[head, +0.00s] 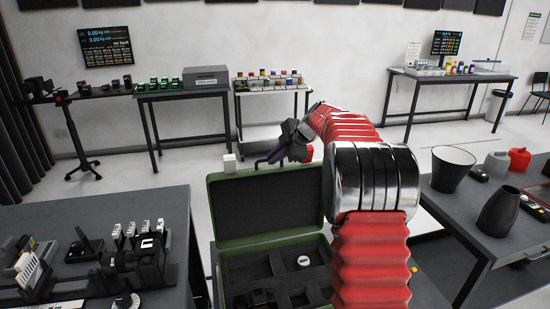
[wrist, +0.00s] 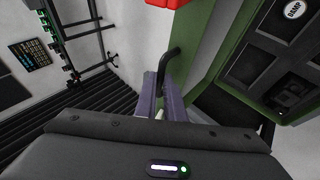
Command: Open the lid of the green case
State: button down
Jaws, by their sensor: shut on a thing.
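The green case (head: 217,290) is open, with its lid (head: 262,205) standing about upright and its dark lining facing me. Its base has dark foam compartments, with a round white-topped item labelled DAMP (wrist: 293,9) in one. My gripper (head: 266,161) is at the lid's upper edge. In the wrist view, my gripper's fingers (wrist: 163,98) are shut on the black bent handle (wrist: 168,62), next to the green lid (wrist: 190,52). My red and silver arm hides the right part of the case in the head view.
A table with dark instruments (head: 140,262) stands to the left. A table at right (head: 470,225) holds a black bucket (head: 452,168) and a dark vase-like vessel (head: 497,210). Benches line the back wall, with open floor before them.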

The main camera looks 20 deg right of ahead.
jog(key=shift+d+r, duration=0.15)
jog(key=shift+r, duration=0.25)
jog(key=c, duration=2.2)
grip_release()
jog(key=shift+d, duration=0.1)
jog(key=o, duration=0.4)
jog(key=shift+s+f, duration=0.1)
jog(key=shift+f, duration=0.15)
jog(key=shift+c, duration=0.2)
jog(key=shift+s, duration=0.1)
jog(key=v, duration=1.3)
jog(key=shift+s+r, duration=0.15)
jog(key=shift+r, duration=0.1)
jog(key=shift+d, duration=0.15)
